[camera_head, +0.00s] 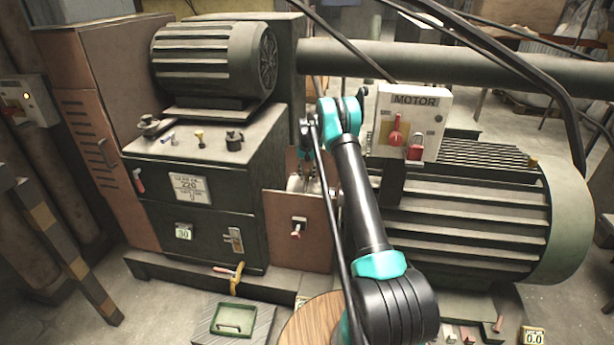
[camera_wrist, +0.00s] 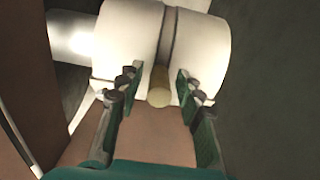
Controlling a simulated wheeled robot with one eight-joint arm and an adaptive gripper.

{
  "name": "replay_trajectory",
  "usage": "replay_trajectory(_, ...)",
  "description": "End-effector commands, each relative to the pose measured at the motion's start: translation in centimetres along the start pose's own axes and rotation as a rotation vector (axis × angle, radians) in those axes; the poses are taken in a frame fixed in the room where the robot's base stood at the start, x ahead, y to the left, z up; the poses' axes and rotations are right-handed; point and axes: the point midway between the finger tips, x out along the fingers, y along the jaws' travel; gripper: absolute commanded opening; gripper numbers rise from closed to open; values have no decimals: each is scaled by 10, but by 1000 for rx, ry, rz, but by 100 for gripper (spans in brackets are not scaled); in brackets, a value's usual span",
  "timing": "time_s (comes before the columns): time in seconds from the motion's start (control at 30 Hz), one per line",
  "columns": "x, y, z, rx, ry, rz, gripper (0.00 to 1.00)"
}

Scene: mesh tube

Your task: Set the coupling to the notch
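The coupling (camera_wrist: 125,40) fills the upper middle of the wrist view as a pale, two-part cylinder with a dark groove between its halves. A short tan peg (camera_wrist: 158,92) stands out from it toward the camera. My gripper (camera_wrist: 158,80) is open, with one green finger on each side of the peg. A gap shows on both sides of the peg. In the head view, a small pale part of the coupling (camera_head: 295,184) shows between the machines, and my arm hides most of it and the gripper. I cannot make out a notch in either view.
The green motor (camera_head: 460,225) stands right of my arm, with a MOTOR switch box (camera_head: 410,120) above it. A dark gearbox cabinet (camera_head: 190,200) stands left. A brown panel (camera_head: 298,250) is below the coupling. Dark cables and a thick pipe (camera_head: 460,68) cross above.

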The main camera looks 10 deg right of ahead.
Motion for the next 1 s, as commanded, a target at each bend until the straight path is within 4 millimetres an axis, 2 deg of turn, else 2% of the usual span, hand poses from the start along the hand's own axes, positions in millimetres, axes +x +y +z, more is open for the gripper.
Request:
replay_trajectory(0.03, 0, 0, 0, 0, 0, 0, 27)
replay_trajectory(0.2, 0, 0, 0, 0, 0, 0, 6)
replay_trajectory(0.27, 0, 0, 0, 0, 0, 0, 0)
replay_trajectory(0.67, 0, 0, 2, 0, 16, 0, 0)
replay_trajectory(1.0, 5, -1, 28, -1, 224, 0, 0)
